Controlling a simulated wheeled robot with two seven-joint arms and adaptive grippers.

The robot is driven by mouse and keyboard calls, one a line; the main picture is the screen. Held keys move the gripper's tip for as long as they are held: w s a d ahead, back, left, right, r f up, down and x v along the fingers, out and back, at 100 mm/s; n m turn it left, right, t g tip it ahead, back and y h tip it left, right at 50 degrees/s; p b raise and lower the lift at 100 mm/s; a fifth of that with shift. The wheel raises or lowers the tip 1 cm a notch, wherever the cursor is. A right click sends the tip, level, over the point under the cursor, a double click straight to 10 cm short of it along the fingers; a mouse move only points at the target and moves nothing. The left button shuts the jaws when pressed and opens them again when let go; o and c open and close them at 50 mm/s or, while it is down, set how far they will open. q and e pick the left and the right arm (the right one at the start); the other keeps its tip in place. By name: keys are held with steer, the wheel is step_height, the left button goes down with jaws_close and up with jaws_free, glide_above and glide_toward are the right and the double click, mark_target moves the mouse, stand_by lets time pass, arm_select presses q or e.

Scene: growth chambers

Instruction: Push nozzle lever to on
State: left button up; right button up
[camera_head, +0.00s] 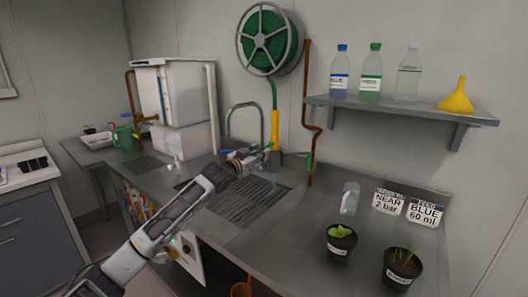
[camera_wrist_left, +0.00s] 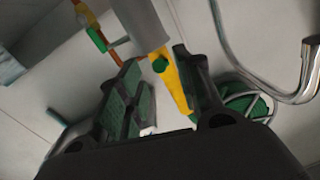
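The yellow nozzle (camera_head: 275,128) hangs below the green hose, with its lower end at a grey cylindrical holder (camera_head: 275,158) behind the sink. My left gripper (camera_head: 260,153) is in front of this holder. In the left wrist view my left gripper (camera_wrist_left: 158,57) has its fingers apart, with the yellow nozzle (camera_wrist_left: 173,78) seen between them and the grey cylinder (camera_wrist_left: 147,22) beyond the fingertips. A dark green round part (camera_wrist_left: 160,65) shows on the nozzle; I cannot tell whether it is the lever. Contact cannot be told. My right gripper is not in view.
A curved faucet (camera_head: 232,118) stands left of the nozzle, and a copper pipe (camera_head: 308,90) with a green handle (camera_head: 309,160) to its right. A hose reel (camera_head: 267,40) hangs above. Potted plants (camera_head: 341,240) and label cards (camera_head: 388,200) stand on the right counter.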

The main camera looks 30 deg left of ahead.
arm_select(q)
steer(key=shift+w+d, duration=0.1)
steer(key=shift+w, duration=1.65)
steer(key=shift+c, duration=0.3)
jaws_close()
